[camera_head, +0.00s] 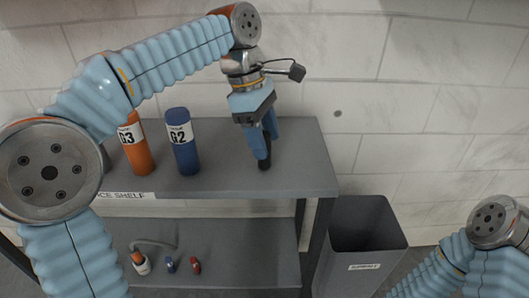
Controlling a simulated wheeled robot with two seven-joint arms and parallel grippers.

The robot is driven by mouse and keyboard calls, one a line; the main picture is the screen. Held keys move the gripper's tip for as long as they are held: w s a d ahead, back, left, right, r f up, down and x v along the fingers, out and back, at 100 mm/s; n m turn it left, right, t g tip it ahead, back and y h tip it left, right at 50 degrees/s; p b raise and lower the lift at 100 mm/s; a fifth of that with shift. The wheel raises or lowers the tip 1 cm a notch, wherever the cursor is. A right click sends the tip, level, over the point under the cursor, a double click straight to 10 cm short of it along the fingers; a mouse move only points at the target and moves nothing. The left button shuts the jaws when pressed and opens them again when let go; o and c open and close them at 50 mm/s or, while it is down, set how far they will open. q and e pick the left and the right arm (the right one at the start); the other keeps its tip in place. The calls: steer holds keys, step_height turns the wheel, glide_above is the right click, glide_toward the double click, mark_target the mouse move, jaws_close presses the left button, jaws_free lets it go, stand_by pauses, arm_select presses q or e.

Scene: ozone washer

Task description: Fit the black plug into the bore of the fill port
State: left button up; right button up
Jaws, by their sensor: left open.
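My left gripper (267,148) points down at the right part of the grey upper shelf (225,184), with its blue fingers apart. A small dark piece (264,163) shows at the lower end of the fingers, close to the shelf top. I cannot tell whether it is the black plug or a fingertip, or whether it touches the shelf. I cannot make out the fill port or its bore. My right arm (490,222) comes in at the lower right; its gripper is out of the picture.
An orange G3 cylinder (139,157) and a blue G2 cylinder (183,154) stand left of my left gripper. The lower shelf (250,262) holds several small items, including a red one (195,265). A grey bin (367,215) stands right of the shelf.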

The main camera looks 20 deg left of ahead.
arm_select(q)
jaws_close()
steer(key=shift+r, duration=0.15)
